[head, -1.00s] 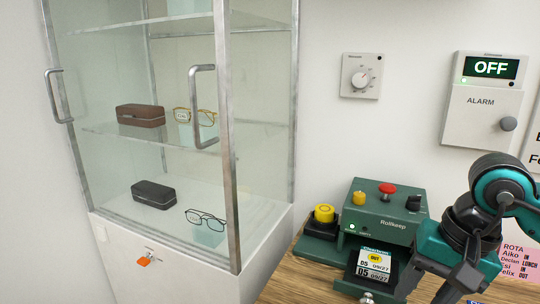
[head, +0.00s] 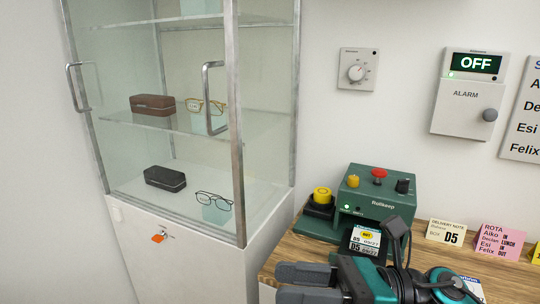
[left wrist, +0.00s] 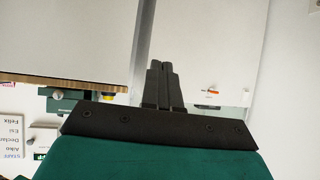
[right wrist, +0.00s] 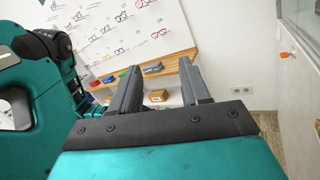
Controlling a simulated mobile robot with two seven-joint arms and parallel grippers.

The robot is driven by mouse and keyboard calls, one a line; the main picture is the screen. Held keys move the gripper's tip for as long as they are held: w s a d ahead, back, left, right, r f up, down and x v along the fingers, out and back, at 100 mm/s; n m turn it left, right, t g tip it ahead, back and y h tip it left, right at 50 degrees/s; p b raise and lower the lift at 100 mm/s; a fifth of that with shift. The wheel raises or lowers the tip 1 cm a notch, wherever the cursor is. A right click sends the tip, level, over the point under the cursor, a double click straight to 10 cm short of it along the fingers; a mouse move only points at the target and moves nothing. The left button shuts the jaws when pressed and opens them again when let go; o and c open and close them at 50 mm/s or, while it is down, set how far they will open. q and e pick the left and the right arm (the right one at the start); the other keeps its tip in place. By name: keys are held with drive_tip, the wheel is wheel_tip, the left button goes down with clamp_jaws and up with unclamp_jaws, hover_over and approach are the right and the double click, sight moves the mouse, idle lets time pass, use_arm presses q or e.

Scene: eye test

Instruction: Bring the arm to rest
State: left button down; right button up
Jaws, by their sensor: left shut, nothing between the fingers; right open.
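My right gripper (head: 278,283) is low at the bottom of the head view, in front of the wooden table. Its two dark fingers point left, apart, with nothing between them. In the right wrist view its fingers (right wrist: 161,72) stand apart and empty. My left gripper is not in the head view. In the left wrist view its dark fingers (left wrist: 160,67) are together, with nothing held. The right forearm and wrist cover part of the table's front.
A glass cabinet (head: 240,150) with glasses and cases stands left. A green Rollkeep machine (head: 385,205) sits on the wooden table (head: 290,248). A delivery note (head: 444,233) and pink rota card (head: 500,242) stand right of it. An alarm box reading OFF (head: 466,108) is on the wall.

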drive_tip(key=w+d+f+m+t+h+p, duration=0.1)
drive_tip(key=w+d+f+m+t+h, duration=0.15)
drive_tip(key=m+t, duration=0.6)
drive_tip(key=w+d+f+m+t+h, duration=0.2)
drive_tip(key=d+f+m+t+h, duration=0.15)
drive_tip(key=m, duration=0.95)
drive_tip(key=w+d+f+m+t+h+p, duration=0.15)
drive_tip(key=f+m+t+h, duration=0.3)
drive_tip(key=m, duration=0.65)
drive_tip(key=s+d+f+m+g+h, duration=0.3)
drive_tip(key=s+f+m, duration=0.2)
drive_tip(key=f+m, duration=0.2)
drive_tip(key=s+d+f+m+g+h, duration=0.3)
drive_tip(key=s+f+m, duration=0.3)
drive_tip(key=f, duration=0.5)
drive_tip(key=shift+d+f+m+h, duration=0.35)
drive_tip(key=shift+m+h, duration=0.2)
drive_tip(key=shift+m, duration=0.6)
